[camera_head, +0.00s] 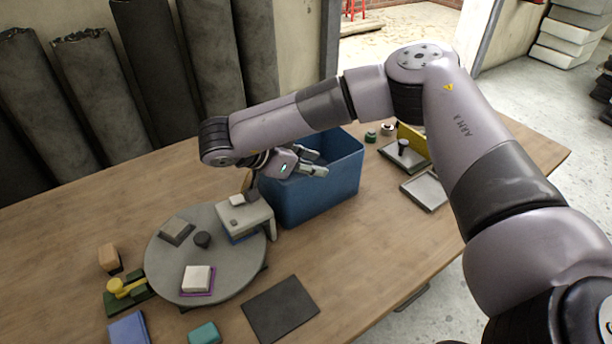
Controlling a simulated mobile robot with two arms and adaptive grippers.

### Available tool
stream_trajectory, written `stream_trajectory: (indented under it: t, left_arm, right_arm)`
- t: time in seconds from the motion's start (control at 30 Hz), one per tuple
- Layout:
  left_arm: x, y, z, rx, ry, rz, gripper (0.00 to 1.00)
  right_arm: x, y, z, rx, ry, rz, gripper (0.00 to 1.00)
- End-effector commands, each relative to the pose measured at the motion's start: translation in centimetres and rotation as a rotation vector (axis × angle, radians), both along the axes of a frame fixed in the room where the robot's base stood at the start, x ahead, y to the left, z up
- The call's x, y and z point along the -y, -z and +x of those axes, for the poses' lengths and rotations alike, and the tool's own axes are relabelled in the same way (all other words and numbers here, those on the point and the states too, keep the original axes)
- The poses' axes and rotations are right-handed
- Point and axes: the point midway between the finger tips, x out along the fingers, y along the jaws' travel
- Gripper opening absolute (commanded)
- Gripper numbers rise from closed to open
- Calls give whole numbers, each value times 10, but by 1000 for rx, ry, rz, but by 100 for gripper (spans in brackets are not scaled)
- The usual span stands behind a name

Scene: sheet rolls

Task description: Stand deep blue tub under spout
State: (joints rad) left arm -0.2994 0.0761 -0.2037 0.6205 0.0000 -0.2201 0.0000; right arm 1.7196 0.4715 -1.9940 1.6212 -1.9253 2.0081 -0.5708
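A large open-topped blue bin (318,200) stands on the wooden table near the middle. A pale box-like fixture (258,219) stands just left of it, at the edge of a grey round plate (225,278). I cannot tell which part is the spout, or whether the bin or the small piece is the deep blue tub. My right gripper (319,162) is over the bin's opening, its fingers apart with nothing seen between them. My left gripper is not in view.
A dark mat (280,308) lies in front. A grey tray (425,190) lies to the right. Tall dark rolls (95,85) stand behind the table.

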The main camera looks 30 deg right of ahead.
Motion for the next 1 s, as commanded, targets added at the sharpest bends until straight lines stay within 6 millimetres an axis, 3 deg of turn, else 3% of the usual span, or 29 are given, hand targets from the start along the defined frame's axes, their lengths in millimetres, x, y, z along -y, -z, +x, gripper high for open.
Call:
stream_trajectory:
  t: [0.6,0.87,1.0]
  left_arm:
    - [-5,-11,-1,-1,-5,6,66]
    - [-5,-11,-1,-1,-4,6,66]
    - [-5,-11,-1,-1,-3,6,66]
  right_arm:
    - [47,43,5,-1,-1,-1,28]
    - [48,45,6,0,-1,0,27]
    - [48,45,6,1,-1,0,18]
